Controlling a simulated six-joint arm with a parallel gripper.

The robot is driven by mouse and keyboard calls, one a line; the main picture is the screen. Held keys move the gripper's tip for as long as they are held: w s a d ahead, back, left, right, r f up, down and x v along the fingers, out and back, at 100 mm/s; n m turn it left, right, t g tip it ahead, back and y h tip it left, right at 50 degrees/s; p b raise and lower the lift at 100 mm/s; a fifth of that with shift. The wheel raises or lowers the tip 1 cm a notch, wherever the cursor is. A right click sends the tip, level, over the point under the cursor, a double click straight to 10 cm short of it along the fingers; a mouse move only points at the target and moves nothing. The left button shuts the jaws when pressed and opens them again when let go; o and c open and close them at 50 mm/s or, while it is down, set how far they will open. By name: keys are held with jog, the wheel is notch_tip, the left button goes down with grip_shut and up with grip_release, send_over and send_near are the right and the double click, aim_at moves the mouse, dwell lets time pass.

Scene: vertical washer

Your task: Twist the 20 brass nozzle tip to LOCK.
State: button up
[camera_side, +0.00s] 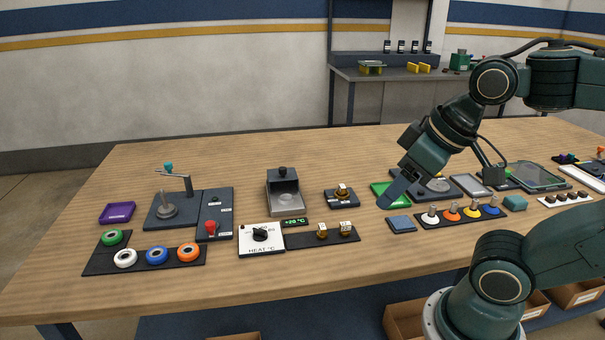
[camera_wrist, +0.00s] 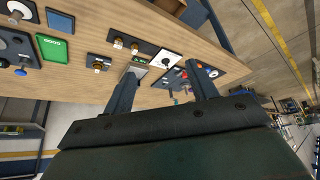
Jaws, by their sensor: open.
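A brass nozzle tip (camera_side: 342,191) stands upright on a small dark base at mid-table in the side view. It also shows in the wrist view (camera_wrist: 99,65). Two more brass tips, one on the left (camera_side: 322,231) and one on the right (camera_side: 345,228), stand on a dark strip nearer the front. I cannot read which is marked 20 or where LOCK lies. My gripper (camera_side: 388,200) is to the right of the single tip and apart from it. In the wrist view my gripper (camera_wrist: 163,69) has its two fingers spread with nothing held between them.
A white HEAT panel (camera_side: 262,247) with a black knob and a display (camera_side: 294,222) reading +20 °C adjoin the strip. A grey tray (camera_side: 285,195) stands behind. A green pad (camera_side: 385,193) and a row of coloured pieces (camera_side: 453,213) lie near my gripper. Bare wood surrounds the fixtures.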

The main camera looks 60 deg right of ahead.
jog(key=shift+c, duration=0.8)
jog(key=w+d+r+m+g, duration=0.2)
jog(key=w+d+m, duration=0.9)
jog(key=w+m, duration=0.4)
jog(key=w+d+f+m, duration=0.2)
jog(key=d+f+m, duration=0.1)
jog(key=d, duration=0.4)
jog(key=w+d+f+m+g+y, duration=0.1)
jog(key=w+d+f+m, duration=0.1)
jog(key=d+f+m, duration=0.2)
jog(key=w+d+f+m+y, duration=0.1)
jog(key=d+m, duration=0.4)
jog(key=d, duration=0.5)
jog(key=x, duration=0.2)
jog(key=shift+w+f, duration=0.25)
jog(key=shift+f, duration=0.15)
jog(key=shift+d+f, duration=0.1)
